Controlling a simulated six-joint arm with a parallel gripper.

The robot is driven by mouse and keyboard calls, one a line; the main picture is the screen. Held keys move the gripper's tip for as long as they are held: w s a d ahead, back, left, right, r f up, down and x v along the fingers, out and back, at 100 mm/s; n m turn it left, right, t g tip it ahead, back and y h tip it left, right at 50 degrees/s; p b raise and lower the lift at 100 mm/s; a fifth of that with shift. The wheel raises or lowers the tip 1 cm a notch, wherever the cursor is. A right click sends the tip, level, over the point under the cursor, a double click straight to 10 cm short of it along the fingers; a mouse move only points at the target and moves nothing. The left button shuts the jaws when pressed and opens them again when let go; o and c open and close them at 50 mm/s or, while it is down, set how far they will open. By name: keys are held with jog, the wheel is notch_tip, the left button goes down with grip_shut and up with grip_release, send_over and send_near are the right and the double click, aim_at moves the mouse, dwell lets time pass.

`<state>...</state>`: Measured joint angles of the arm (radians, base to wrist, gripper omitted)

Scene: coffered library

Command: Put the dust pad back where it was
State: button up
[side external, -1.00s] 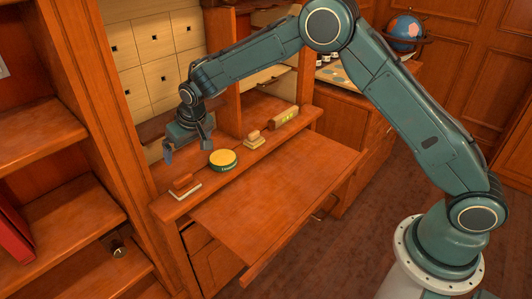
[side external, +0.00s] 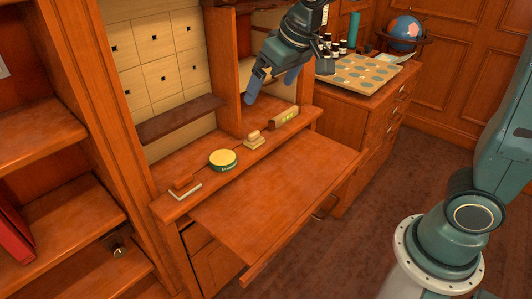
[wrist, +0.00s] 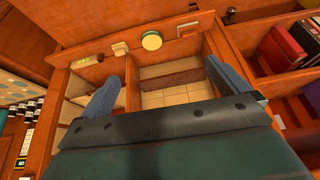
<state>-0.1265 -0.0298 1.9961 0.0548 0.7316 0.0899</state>
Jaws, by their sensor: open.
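A round green-sided pad with a yellow top (side external: 223,159), which looks like the dust pad, lies flat on the desk's narrow ledge (side external: 190,189). The pad also shows near the top of the wrist view (wrist: 151,40). My gripper (side external: 270,90) is open and empty, raised above the ledge, to the right of and higher than the pad. Its two blue fingers are spread wide in the wrist view (wrist: 167,86), with nothing between them. The pad touches neither finger.
On the same ledge, a small cream block (side external: 253,141) and a long block with a yellow-green window (side external: 284,118) sit right of the pad. A brown block with a white angled edge (side external: 185,188) sits left. The lower desktop (side external: 275,190) is bare.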

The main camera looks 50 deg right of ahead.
jog(key=s+d, duration=0.2)
jog(key=s, duration=0.9)
jog(key=s+d, duration=0.2)
jog(key=s, duration=0.9)
jog(key=shift+s+f+t, duration=0.2)
jog(key=shift+f+t, duration=0.1)
jog(key=shift+f, duration=0.15)
